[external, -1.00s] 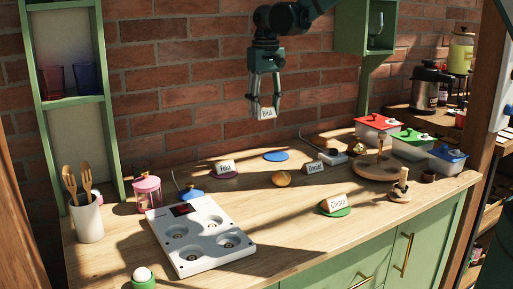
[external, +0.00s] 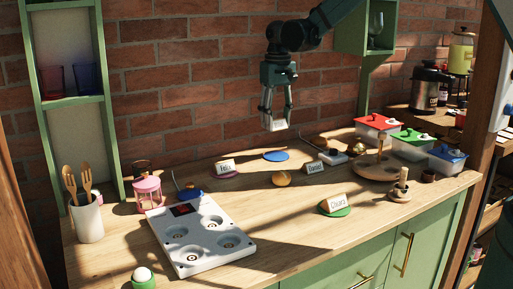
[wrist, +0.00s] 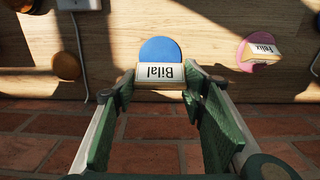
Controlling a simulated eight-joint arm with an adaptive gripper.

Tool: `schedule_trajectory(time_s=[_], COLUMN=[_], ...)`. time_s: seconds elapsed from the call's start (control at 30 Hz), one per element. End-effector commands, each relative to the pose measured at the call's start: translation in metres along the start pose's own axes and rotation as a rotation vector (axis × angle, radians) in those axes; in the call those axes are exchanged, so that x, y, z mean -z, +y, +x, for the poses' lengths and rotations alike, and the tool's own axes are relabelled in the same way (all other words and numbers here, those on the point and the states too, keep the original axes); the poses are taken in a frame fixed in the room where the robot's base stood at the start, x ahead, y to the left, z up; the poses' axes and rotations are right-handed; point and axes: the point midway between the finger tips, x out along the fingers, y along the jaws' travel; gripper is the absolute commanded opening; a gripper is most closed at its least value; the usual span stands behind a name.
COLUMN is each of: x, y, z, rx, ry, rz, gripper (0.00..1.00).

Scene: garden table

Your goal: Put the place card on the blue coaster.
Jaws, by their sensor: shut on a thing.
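My gripper (external: 276,122) is shut on a white place card (wrist: 160,72) that reads "Bilal". In the external view the card (external: 278,125) hangs between the fingertips, above the back of the table. The blue coaster (external: 276,156) lies flat on the table below it, with nothing on it. In the wrist view the blue coaster (wrist: 160,49) shows just beyond the card, which hides part of it. The card is apart from the coaster, with a gap of air between them in the external view.
A "Felix" card (external: 225,166) stands on a pink coaster, left of the blue one. A "Daniel" card (external: 314,167) stands to the right. A "Chiara" card (external: 334,202) stands on a green coaster (external: 335,212) in front. A round orange thing (external: 282,179) lies nearby. The brick wall (external: 190,90) is close behind.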

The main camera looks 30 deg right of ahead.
Motion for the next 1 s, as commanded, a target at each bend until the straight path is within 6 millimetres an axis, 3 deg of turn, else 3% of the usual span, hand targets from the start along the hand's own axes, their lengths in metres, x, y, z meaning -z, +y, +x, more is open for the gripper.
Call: schedule_trajectory(time_s=[0.23, 0.6, 1.0], x=[0.000, 0.000, 0.000], y=[0.000, 0.000, 0.000], z=[0.011, 0.057, 0.062], rx=[0.000, 0.000, 0.000], ry=[0.000, 0.000, 0.000], rz=[0.000, 0.000, 0.000], gripper=[0.32, 0.32, 0.32])
